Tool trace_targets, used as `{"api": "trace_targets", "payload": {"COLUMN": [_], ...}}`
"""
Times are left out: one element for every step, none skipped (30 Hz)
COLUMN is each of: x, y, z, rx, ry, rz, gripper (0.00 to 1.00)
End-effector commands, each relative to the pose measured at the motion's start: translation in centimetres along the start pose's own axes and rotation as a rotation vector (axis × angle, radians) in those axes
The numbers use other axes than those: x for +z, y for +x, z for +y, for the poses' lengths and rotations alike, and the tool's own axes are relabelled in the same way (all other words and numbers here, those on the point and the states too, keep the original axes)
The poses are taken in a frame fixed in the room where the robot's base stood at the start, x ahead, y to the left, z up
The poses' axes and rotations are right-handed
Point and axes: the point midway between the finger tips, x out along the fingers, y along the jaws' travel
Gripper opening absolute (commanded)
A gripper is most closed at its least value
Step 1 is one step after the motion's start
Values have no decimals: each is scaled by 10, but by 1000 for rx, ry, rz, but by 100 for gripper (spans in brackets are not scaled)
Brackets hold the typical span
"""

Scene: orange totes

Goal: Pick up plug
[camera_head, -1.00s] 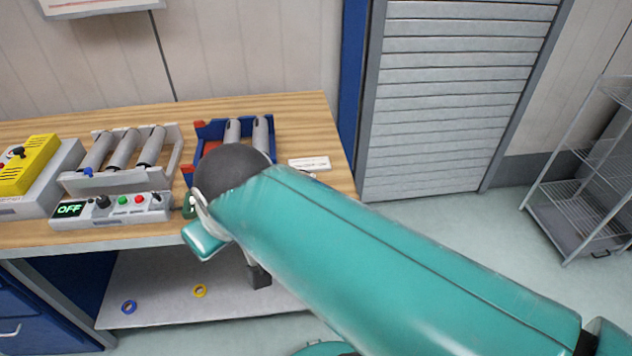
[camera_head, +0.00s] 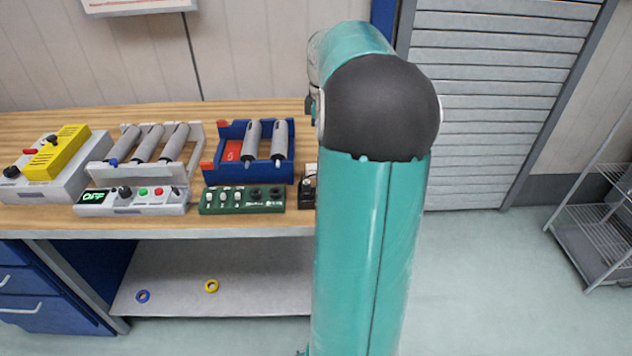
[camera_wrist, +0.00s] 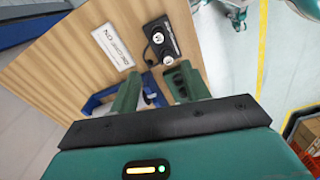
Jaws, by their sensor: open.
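In the wrist view, a small black unit (camera_wrist: 160,42) with two white round parts lies on the wooden bench, with a thin dark cord at its left. One of these parts may be the plug, but I cannot tell which. In the head view the black unit (camera_head: 307,188) shows at the bench's front right, partly hidden by my arm. My gripper (camera_wrist: 160,76) is open in the wrist view, its two green fingers apart and pointing towards the unit. It appears above the bench, short of the unit. My gripper is hidden behind my arm in the head view.
A green socket box (camera_head: 242,199) and a blue tray (camera_head: 208,171) with grey cylinders stand beside the unit. A white label plate (camera_wrist: 113,47) lies near it. Further left are a white rack (camera_head: 100,172), a control box (camera_head: 135,209) and a yellow-topped device (camera_head: 57,152).

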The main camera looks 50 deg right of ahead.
Motion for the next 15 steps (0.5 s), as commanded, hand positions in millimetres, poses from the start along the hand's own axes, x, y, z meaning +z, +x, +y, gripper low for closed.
{"api": "trace_targets", "payload": {"x": [4, 5, 6, 5, 5, 5, 5, 5, 5, 5, 4, 4, 4, 3, 3], "y": [4, 7, 12, 17, 22, 30, 37, 42, 50, 56, 62, 69, 73, 77, 81], "z": [3, 3, 3, 3, 3, 2, 2, 2, 2, 2, 2, 2, 2, 2, 2], "rx": [-5, -6, -8, -8, -8, -9, -9, -8, -8, -8, -7, -8, -7, -7, -6], "ry": [-2, -3, -4, -4, -5, -5, -5, -5, -4, -4, -4, -5, -5, -5, -6], "rz": [1, 1, 1, 1, 0, 0, 0, 0, 0, 0, 1, 1, 1, 1, 1], "gripper": [47, 47, 47, 47, 47, 47, 47, 47, 47, 47, 47, 47, 47, 47, 47]}}
